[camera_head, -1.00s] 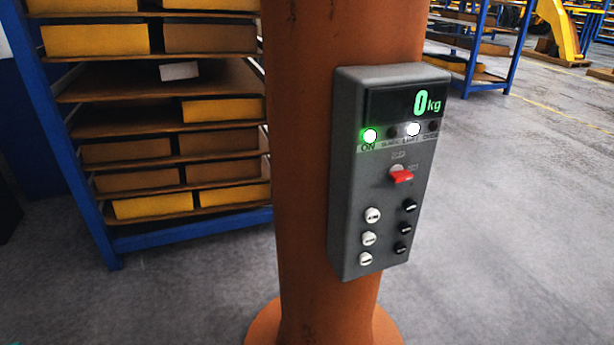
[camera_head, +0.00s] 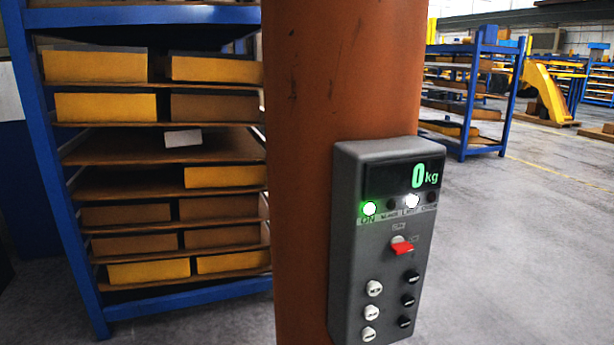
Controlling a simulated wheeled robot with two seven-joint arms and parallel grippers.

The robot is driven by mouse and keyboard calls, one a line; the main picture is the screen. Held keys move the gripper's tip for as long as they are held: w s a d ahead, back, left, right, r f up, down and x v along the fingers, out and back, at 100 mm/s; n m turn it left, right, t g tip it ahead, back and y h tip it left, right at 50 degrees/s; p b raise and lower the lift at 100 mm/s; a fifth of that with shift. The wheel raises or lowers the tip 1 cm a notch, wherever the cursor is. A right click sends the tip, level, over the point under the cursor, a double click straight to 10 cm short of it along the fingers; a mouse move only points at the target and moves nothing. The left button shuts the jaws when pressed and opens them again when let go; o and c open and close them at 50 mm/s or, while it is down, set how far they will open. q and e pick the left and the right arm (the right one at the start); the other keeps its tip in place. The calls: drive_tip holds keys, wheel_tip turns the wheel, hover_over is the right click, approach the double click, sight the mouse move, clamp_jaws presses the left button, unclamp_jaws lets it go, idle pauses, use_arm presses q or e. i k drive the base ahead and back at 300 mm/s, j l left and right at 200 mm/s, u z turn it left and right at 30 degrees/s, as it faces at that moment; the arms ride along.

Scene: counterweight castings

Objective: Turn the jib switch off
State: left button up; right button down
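The jib switch is a red lever (camera_head: 402,248) on a grey control box (camera_head: 345,240) fixed to an orange column (camera_head: 305,130). The green lamp (camera_head: 369,209) marked ON is lit, and a white lamp (camera_head: 411,201) is lit too. White and black buttons sit below the lever. The bottom of the box is near the lower edge of the view. Neither gripper shows.
A blue rack (camera_head: 40,150) with yellow and brown boxes stands left of the column. Another blue rack (camera_head: 470,100) and a yellow machine (camera_head: 548,95) stand at the back right. The grey floor (camera_head: 520,250) to the right is clear.

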sight(397, 244)
drive_tip(key=k+l+u, duration=0.15)
drive_tip(key=l, duration=0.35)
drive_tip(key=k+l+u, duration=0.1)
drive_tip(key=k+l, duration=0.15)
drive_tip(key=l, duration=0.25)
drive_tip(key=k+l+u, duration=0.15)
drive_tip(key=l, duration=0.35)
drive_tip(key=k+l+u, duration=0.15)
drive_tip(key=k+l, duration=0.2)
drive_tip(key=k+l+u, duration=0.1)
drive_tip(key=k+l, duration=0.2)
drive_tip(key=l, duration=0.2)
